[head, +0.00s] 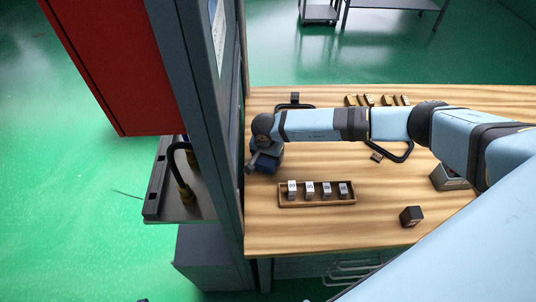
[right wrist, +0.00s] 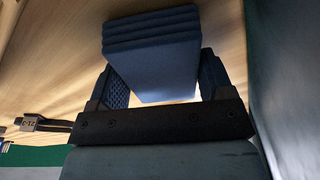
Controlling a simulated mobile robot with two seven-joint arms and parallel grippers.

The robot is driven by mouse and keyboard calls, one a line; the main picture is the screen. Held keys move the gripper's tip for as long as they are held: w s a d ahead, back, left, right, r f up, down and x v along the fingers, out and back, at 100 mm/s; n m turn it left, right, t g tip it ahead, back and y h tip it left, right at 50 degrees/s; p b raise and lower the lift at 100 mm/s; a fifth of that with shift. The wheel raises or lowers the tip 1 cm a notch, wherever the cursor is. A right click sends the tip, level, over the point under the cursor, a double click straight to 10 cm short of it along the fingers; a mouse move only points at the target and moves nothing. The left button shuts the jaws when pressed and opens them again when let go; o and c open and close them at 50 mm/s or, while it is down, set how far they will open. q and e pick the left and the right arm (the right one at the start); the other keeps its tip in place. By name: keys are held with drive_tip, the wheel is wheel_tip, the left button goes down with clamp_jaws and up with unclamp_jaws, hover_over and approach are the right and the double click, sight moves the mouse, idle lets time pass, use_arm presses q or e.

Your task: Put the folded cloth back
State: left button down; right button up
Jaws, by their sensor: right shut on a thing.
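The folded cloth (right wrist: 155,55) is a dark blue stack of several layers, held between the two fingers of my right gripper (right wrist: 163,82) in the right wrist view. In the head view, my right gripper (head: 262,164) is at the left end of the wooden table, close to the grey upright panel. The cloth there is a small dark blue patch (head: 268,158), partly covered by the gripper and wrist. I cannot tell whether the cloth touches the table. My left gripper is not in view.
A wooden tray (head: 317,204) with several small labelled blocks lies just right of the gripper. A dark block (head: 411,216) and a grey box (head: 450,178) stand further right. Several brass pieces (head: 377,100) lie behind the arm. The grey upright panel (head: 228,130) borders the table's left edge.

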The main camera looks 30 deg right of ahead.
sight(266, 159)
drive_tip(key=shift+f+b, duration=0.2)
drive_tip(key=shift+b, duration=0.1)
drive_tip(key=o, duration=0.8)
drive_tip(key=shift+r, duration=0.1)
drive_tip(key=shift+r, duration=0.1)
drive_tip(key=shift+r+p, duration=0.25)
drive_tip(key=shift+p, duration=0.15)
drive_tip(key=r+b, duration=0.1)
drive_tip(key=r, duration=0.2)
drive_tip(key=a+r, duration=0.1)
drive_tip(key=r, duration=0.3)
drive_tip(key=s+r+b, duration=0.1)
drive_tip(key=r, duration=0.3)
drive_tip(key=shift+s+a+r+b, duration=0.1)
drive_tip(key=shift+a+r+b, duration=0.1)
drive_tip(key=shift+r+b, duration=0.1)
